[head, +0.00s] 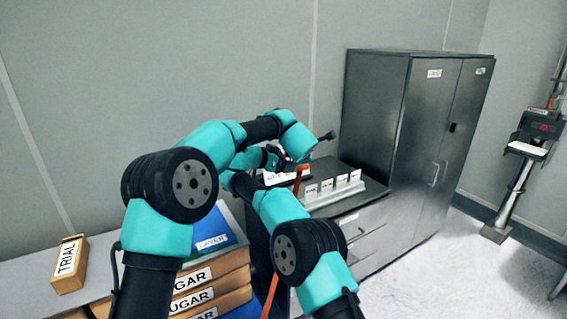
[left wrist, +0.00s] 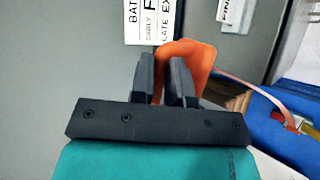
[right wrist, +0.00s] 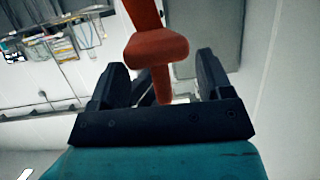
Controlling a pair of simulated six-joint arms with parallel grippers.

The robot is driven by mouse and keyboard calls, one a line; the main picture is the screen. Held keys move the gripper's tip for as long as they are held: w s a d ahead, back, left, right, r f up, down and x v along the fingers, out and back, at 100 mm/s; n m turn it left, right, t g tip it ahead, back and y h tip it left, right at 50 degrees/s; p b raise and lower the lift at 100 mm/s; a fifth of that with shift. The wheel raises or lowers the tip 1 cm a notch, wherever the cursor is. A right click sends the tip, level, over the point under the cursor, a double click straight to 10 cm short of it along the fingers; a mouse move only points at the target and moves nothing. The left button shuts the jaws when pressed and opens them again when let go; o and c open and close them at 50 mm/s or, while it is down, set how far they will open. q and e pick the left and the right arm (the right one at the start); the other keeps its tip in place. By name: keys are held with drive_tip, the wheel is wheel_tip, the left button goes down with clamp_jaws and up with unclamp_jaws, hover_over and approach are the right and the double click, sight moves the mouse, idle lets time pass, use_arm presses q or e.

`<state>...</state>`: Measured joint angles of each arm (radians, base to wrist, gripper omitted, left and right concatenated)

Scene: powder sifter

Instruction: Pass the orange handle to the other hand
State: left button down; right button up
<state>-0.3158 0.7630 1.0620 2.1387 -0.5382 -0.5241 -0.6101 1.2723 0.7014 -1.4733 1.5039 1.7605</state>
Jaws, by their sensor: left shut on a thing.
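The orange handle (head: 297,181) is a long thin bar that stands steeply in the middle of the head view, partly hidden by my right arm. In the left wrist view my left gripper (left wrist: 162,75) has its fingers close together on the broad end of the orange handle (left wrist: 200,56). In the right wrist view my right gripper (right wrist: 160,82) is open, its fingers wide apart. The orange handle (right wrist: 155,48) runs down between these fingers, with visible room on both sides. In the head view my right gripper (head: 281,165) is beside the bar.
A dark cabinet (head: 380,130) stands to the right. A low unit (head: 350,199) with labelled white holders is behind my right arm. SUGAR boxes (head: 205,288), a blue LAYER board (head: 222,238) and a TRIAL box (head: 70,262) are at lower left.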

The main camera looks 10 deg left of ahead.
drive_tip(key=c, duration=0.6)
use_arm(q)
drive_tip(key=c, duration=1.2)
unclamp_jaws()
drive_tip(key=shift+c, duration=0.2)
use_arm(e)
drive_tip(key=c, duration=0.4)
use_arm(q)
drive_tip(key=shift+o, duration=1.1)
drive_tip(key=v, duration=1.2)
